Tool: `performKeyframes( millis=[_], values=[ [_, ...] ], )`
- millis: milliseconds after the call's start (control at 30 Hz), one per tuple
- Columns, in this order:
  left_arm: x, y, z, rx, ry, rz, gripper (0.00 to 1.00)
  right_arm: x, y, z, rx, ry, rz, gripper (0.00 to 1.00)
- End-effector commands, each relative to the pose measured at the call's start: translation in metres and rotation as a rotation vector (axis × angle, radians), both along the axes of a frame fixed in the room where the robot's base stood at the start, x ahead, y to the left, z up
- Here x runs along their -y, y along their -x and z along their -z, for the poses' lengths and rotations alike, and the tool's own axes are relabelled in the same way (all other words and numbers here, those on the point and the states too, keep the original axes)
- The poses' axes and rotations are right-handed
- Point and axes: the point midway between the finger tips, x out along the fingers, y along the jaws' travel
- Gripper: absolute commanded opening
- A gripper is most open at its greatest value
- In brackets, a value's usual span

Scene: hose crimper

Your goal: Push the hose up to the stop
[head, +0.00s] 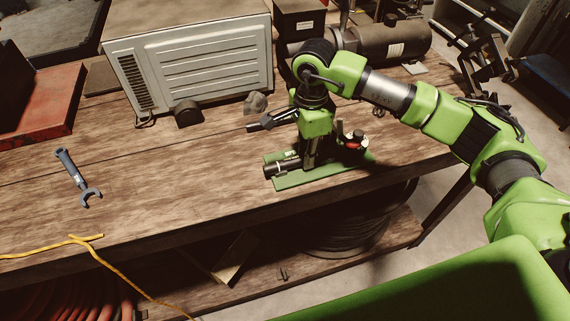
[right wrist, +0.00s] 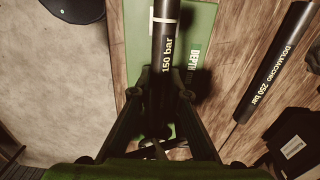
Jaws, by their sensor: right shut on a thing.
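A black hose marked "150 bar" (right wrist: 166,45) runs up from between my right fingers in the right wrist view, with a pale ring across it. My right gripper (right wrist: 163,80) is shut on it. In the head view the right gripper (head: 309,163) points down over a green plate (head: 292,182), and the hose (head: 283,167) sticks out to its left along the plate. The plate carries a partly hidden "DEPTH" label (right wrist: 194,58). A stop cannot be made out; the hose's other end is hidden by the gripper. My left gripper is out of view.
A second black hose marked "250 bar" (right wrist: 275,62) lies on the wooden bench (head: 200,188) behind the plate. A red-and-black part (head: 355,139) stands right of the gripper. A wrench (head: 77,178) and yellow cord (head: 50,249) lie at left. A pale metal box (head: 190,65) stands behind.

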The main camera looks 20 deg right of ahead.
Motion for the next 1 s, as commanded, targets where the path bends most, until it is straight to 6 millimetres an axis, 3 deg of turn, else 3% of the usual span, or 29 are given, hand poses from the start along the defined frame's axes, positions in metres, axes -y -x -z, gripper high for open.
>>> performKeyframes(
  millis=[433, 967, 1000],
  values=[
    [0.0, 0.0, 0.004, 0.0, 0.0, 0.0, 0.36, 0.011, -0.001, 0.0, 0.0, 0.001, 0.002, 0.01],
    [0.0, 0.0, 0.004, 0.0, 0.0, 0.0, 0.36, 0.012, -0.001, 0.0, 0.0, 0.001, 0.001, 0.01],
    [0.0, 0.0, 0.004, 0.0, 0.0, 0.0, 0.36, 0.012, -0.001, 0.0, 0.0, 0.001, 0.001, 0.24]
  ],
)
